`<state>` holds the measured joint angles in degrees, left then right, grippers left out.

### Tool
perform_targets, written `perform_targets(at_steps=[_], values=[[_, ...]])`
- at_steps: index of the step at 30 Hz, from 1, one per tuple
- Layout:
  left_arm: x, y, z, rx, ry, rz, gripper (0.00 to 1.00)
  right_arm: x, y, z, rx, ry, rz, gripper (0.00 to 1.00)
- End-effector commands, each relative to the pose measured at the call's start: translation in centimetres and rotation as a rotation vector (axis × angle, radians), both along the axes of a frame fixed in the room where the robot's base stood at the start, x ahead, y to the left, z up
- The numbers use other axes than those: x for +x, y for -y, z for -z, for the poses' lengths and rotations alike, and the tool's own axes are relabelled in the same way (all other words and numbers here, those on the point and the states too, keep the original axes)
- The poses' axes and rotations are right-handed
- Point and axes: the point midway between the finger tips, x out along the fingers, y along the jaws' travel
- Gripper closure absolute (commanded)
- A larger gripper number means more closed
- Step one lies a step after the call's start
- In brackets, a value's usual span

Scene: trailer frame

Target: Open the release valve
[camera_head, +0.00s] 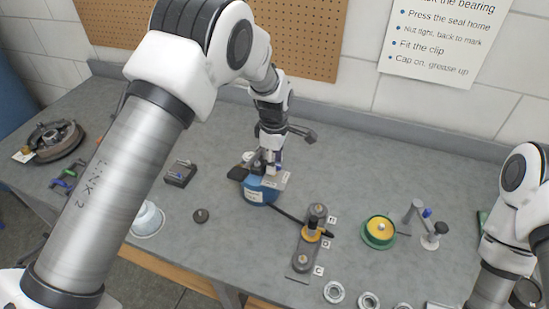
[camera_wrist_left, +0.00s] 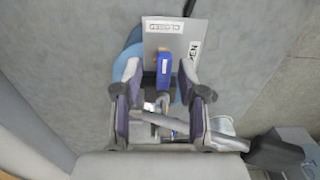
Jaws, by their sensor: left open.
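A blue bottle-like jack body (camera_head: 259,190) with a pale label stands on the bench, under my left gripper (camera_head: 271,157) in the head view. In the left wrist view, a grey plate with small labels (camera_wrist_left: 178,32) lies over the blue body (camera_wrist_left: 133,52). A small blue lever (camera_wrist_left: 163,68), apparently the release valve's handle, shows between the fingertips of my left gripper (camera_wrist_left: 160,80). The fingers are apart on either side of it, with gaps visible. Small metal parts below the lever are partly hidden. My right gripper is out of view; only its arm shows at the right.
A green-rimmed yellow dish (camera_head: 379,231) and a small grey stand (camera_head: 433,234) are farther right. Metal rings (camera_head: 368,301) lie at the front. A dark box (camera_head: 180,173) and a black knob (camera_head: 201,215) are left.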

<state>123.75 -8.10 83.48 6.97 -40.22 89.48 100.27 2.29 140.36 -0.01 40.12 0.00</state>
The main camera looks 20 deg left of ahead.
Motion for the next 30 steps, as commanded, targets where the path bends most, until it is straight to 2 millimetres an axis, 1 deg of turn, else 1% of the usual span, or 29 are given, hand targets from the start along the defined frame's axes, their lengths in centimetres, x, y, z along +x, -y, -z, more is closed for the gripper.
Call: perform_targets(at_steps=[2, 5, 6, 14, 20, 26, 30], values=[[0.01, -0.01, -0.03, 0.0, 0.0, 0.0, 0.59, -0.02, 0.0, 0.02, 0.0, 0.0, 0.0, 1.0], [0.01, -0.01, -0.04, 0.0, 0.0, 0.0, 0.91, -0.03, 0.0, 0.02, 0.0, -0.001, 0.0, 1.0], [0.0, -0.01, -0.04, 0.0, 0.0, 0.0, 1.0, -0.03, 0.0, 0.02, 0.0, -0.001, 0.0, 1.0], [-0.07, -0.01, 0.05, 0.0, -0.002, 0.002, 1.0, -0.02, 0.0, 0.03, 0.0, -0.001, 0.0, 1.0], [-0.12, 0.0, 0.09, 0.0, -0.004, 0.035, 1.0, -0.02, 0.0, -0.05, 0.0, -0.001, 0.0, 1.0], [-0.15, -0.01, 0.12, 0.0, -0.006, 0.128, 1.0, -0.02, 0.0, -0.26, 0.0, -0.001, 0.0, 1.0], [-0.19, -0.01, 0.13, -0.002, -0.007, 0.231, 1.0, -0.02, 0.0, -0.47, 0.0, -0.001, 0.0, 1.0]])
